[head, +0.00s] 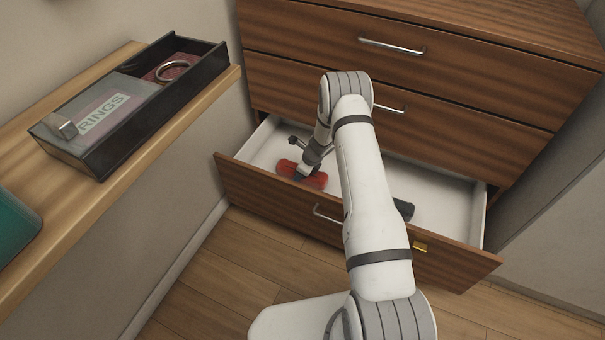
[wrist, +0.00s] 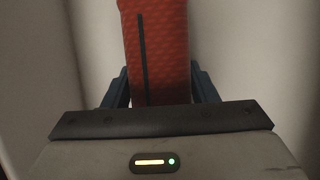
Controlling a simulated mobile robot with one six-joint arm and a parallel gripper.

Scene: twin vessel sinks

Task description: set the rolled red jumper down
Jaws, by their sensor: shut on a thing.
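The rolled red jumper (head: 303,174) is inside the open bottom drawer (head: 450,200), toward its left end. My gripper (head: 308,170) reaches down into the drawer and is shut on the jumper. In the wrist view the jumper (wrist: 158,50) stands between the two dark blue fingers (wrist: 163,88), with a dark stripe along it. White drawer surfaces surround it there. I cannot tell whether the jumper touches the drawer floor.
A dark rolled item (head: 403,208) lies in the drawer, partly behind my arm. The upper drawers (head: 400,75) are shut. A wooden shelf (head: 110,215) at left holds a black box (head: 150,120) labelled RINGS.

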